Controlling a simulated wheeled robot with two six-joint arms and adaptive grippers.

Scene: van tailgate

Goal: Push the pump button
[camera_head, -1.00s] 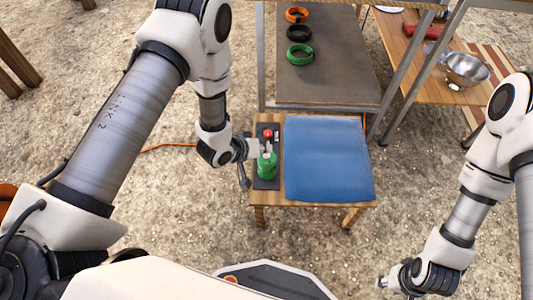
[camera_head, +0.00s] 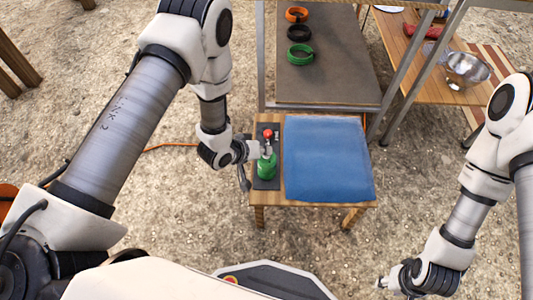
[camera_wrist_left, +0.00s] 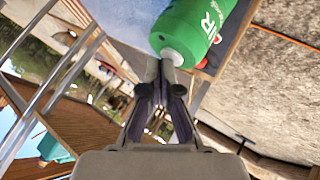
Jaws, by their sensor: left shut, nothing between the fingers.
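A green canister (camera_head: 267,167) with white lettering stands on a dark base plate (camera_head: 262,183) on the small wooden table. A red knob-like part (camera_head: 268,133) sits just behind it on the plate; I take it for the pump button. My left gripper (camera_head: 264,149) is shut and empty, reaching in from the left between the canister's top and the red part. In the left wrist view, the shut fingertips (camera_wrist_left: 162,75) are close to the pale end of the canister (camera_wrist_left: 195,28); contact cannot be told. My right gripper (camera_head: 395,283) is low at the right, away from the table.
A blue cloth or pad (camera_head: 328,160) covers the table right of the plate. Behind stands a shelf (camera_head: 335,80) with orange, black and green rings. A metal bowl (camera_head: 467,68) is on a wooden surface at the right. An orange cable (camera_head: 165,147) lies on the ground.

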